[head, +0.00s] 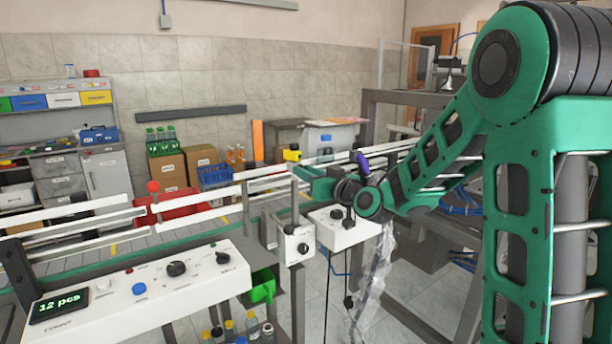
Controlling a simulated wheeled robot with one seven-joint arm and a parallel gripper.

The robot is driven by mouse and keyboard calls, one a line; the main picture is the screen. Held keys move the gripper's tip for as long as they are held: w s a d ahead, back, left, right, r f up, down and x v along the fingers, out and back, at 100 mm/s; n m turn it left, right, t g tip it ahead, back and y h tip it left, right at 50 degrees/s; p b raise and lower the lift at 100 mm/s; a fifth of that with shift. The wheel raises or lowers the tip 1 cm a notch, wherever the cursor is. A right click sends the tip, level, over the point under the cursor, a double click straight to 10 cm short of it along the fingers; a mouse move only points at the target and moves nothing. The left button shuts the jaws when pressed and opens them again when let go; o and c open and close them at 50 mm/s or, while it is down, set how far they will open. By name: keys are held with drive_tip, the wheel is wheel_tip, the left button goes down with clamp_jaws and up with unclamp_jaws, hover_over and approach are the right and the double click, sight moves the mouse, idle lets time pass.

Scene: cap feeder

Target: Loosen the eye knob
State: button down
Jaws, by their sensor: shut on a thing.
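My gripper (308,172) reaches in from the right, its green fingers pointing left at the top of a grey upright post (295,206) beside the conveyor rails. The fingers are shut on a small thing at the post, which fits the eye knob. The knob itself is hidden by the fingers, so its shape and turn cannot be told. A small yellow block (291,155) shows just above and behind the fingertips. A white box (298,244) with a black dial is fixed lower on the post.
A white control panel (140,290) with dials, buttons and a green display reading "12 pcs" fills the lower left. A second white box (345,229) stands close below my wrist.

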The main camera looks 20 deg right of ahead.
drive_tip(key=shift+d+m, duration=0.15)
drive_tip(key=shift+m, duration=4)
drive_tip(key=shift+d+m, duration=0.15)
drive_tip(key=shift+m, duration=4)
drive_tip(key=c, duration=1.6)
unclamp_jaws()
drive_tip(key=shift+o, duration=0.2)
drive_tip(key=shift+a, duration=0.1)
drive_tip(key=v, duration=1)
drive_tip(key=shift+s, duration=0.3)
